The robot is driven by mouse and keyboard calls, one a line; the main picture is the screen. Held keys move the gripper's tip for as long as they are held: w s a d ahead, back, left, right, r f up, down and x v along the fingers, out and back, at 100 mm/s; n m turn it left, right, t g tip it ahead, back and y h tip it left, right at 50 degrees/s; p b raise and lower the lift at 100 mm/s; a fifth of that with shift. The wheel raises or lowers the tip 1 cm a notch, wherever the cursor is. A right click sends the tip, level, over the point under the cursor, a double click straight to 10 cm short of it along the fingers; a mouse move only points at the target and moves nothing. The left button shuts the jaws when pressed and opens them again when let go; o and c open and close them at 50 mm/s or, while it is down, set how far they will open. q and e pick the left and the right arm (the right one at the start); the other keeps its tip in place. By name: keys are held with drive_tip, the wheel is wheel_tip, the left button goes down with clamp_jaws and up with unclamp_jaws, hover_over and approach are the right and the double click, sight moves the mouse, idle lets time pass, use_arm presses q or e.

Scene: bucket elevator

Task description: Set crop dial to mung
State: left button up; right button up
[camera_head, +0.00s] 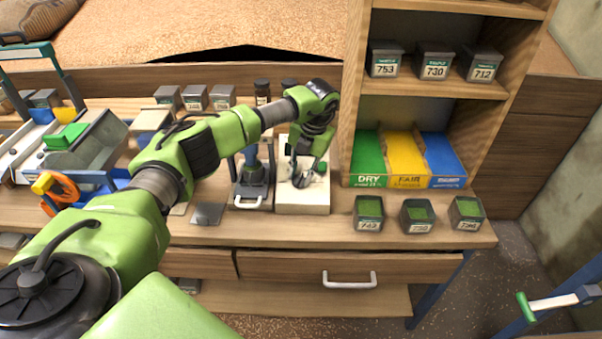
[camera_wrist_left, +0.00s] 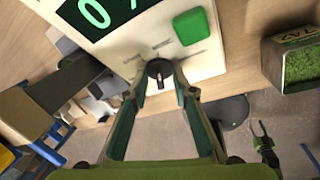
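The crop dial (camera_wrist_left: 158,72) is a small black knob with a light pointer mark on the cream front of a meter (camera_wrist_left: 125,62). Faint printed labels, too blurred to read, fan out around it. The meter (camera_head: 304,204) stands on the bench in the head view. My left gripper (camera_head: 303,180) is over it and hides the dial there. In the left wrist view the fingers of my left gripper (camera_wrist_left: 159,75) are apart, with the dial between their tips. I cannot tell whether they touch it.
A green button (camera_wrist_left: 192,26) and a dark display (camera_wrist_left: 95,15) with green digits are close to the dial. A grey device (camera_head: 251,188) stands just left of the meter. Sample tins (camera_head: 369,214) and green, yellow and blue bins (camera_head: 405,160) are to the right.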

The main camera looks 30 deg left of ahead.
use_arm(q)
wheel_tip(320, 180, up, 12)
drive_tip(key=d, duration=0.2)
drive_tip(key=shift+w, duration=0.2)
idle(0.3)
drive_tip(key=shift+d+f, duration=0.1)
drive_tip(key=shift+f, duration=0.05)
